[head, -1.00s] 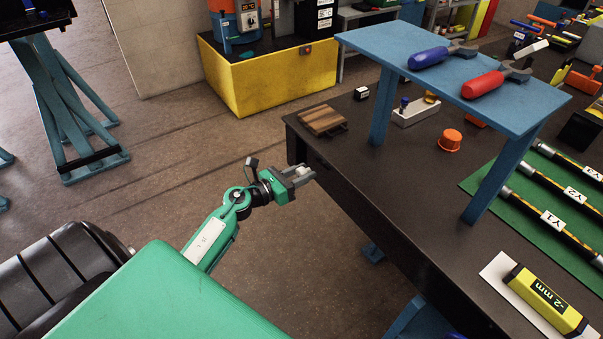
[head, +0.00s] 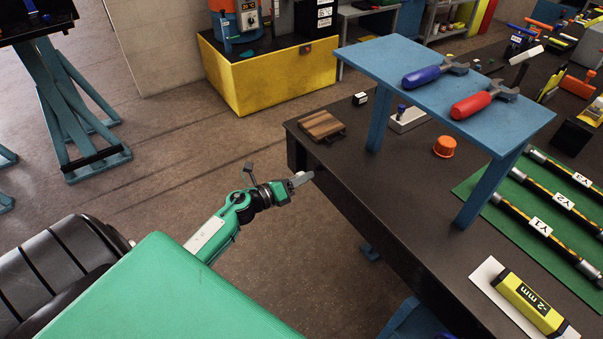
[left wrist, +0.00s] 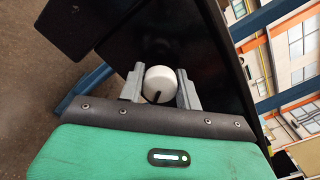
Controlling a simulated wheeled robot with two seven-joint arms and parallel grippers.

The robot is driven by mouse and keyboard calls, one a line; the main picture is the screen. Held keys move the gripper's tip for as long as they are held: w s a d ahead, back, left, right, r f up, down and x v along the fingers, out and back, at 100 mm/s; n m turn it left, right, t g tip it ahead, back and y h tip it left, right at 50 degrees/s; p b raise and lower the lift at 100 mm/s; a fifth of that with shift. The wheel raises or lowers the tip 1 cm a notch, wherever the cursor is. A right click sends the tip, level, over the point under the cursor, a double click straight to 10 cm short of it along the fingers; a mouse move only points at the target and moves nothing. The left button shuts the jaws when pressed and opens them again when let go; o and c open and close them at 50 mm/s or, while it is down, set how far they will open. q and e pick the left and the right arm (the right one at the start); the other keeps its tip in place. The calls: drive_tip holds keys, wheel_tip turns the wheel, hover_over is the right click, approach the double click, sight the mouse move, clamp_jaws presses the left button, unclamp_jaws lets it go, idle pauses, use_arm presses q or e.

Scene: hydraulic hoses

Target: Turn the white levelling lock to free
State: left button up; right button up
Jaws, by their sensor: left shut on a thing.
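The white levelling lock (left wrist: 160,79) is a round white knob on the dark side of the bench, seen in the left wrist view. A dark mark on it points down toward my palm in that view. My left gripper (head: 301,179) is at the near left end of the bench in the head view. In the left wrist view its two grey fingers stand on either side of the knob, shut on it. In the head view the fingers hide most of the knob. My right gripper is out of view.
The dark bench (head: 350,170) carries a wooden block (head: 321,125), an orange cap (head: 445,146) and a blue raised shelf (head: 440,75) with two pliers-like tools. Labelled hoses lie on a green mat (head: 480,195).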

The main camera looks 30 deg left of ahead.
use_arm(q)
drive_tip(key=n+p, duration=0.2)
drive_tip(key=n, duration=0.2)
drive_tip(key=shift+r+n, duration=0.1)
drive_tip(key=shift+n, duration=0.3)
drive_tip(key=n+p, duration=0.3)
drive_tip(key=n, duration=0.2)
drive_tip(key=shift+n+p, duration=0.3)
drive_tip(key=shift+n, duration=0.4)
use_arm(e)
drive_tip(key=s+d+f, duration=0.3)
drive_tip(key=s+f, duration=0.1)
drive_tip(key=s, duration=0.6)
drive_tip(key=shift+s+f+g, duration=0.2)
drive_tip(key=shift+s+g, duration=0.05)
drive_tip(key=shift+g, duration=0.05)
use_arm(q)
drive_tip(key=shift+f, duration=0.2)
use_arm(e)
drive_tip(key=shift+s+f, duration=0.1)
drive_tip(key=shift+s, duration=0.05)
use_arm(q)
drive_tip(key=o, duration=0.9)
drive_tip(key=shift+o, duration=0.5)
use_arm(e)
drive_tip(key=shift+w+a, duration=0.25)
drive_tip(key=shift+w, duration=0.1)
